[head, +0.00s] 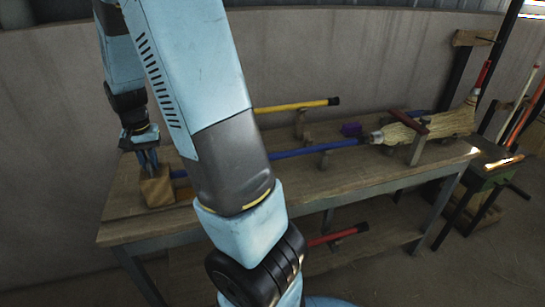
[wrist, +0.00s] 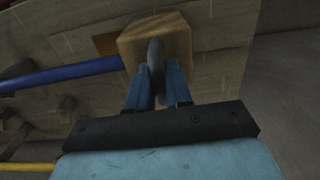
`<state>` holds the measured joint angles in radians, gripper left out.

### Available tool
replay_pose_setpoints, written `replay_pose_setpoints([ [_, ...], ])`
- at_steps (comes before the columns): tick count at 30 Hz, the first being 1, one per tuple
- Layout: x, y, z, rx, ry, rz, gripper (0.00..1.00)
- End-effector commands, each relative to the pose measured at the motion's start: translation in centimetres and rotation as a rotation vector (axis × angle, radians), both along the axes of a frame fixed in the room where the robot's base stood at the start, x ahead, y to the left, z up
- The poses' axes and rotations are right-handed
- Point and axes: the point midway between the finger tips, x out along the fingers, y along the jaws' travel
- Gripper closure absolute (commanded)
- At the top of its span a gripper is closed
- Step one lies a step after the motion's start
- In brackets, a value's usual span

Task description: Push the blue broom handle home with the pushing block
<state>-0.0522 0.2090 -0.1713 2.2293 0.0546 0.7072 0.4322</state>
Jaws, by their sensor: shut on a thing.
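The pushing block (head: 157,190), a pale wooden cube, is at the left end of the workbench. My gripper (head: 148,168) comes down from above and is shut on it; the wrist view shows the block (wrist: 176,36) between the blue fingers (wrist: 157,85). The blue broom handle (head: 302,151) lies lengthwise along the bench, partly hidden by my arm. Its left end is right beside the block; in the wrist view the handle (wrist: 70,72) seems to meet the block's side. The handle's other end reaches the straw broom head (head: 440,122), which lies at the right under a clamp bar.
A yellow handle (head: 293,105) lies behind the blue one, on wooden supports. A red handle (head: 338,235) lies on the lower shelf. A concrete wall (head: 340,50) stands behind the workbench (head: 345,178).

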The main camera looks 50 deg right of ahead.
Motion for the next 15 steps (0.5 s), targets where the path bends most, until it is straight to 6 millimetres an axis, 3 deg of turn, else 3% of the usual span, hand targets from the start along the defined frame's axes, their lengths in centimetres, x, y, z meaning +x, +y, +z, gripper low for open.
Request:
replay_pose_setpoints([
  [15,-0.71,-1.14,0.01,-0.001,0.001,-0.002,1.00],
])
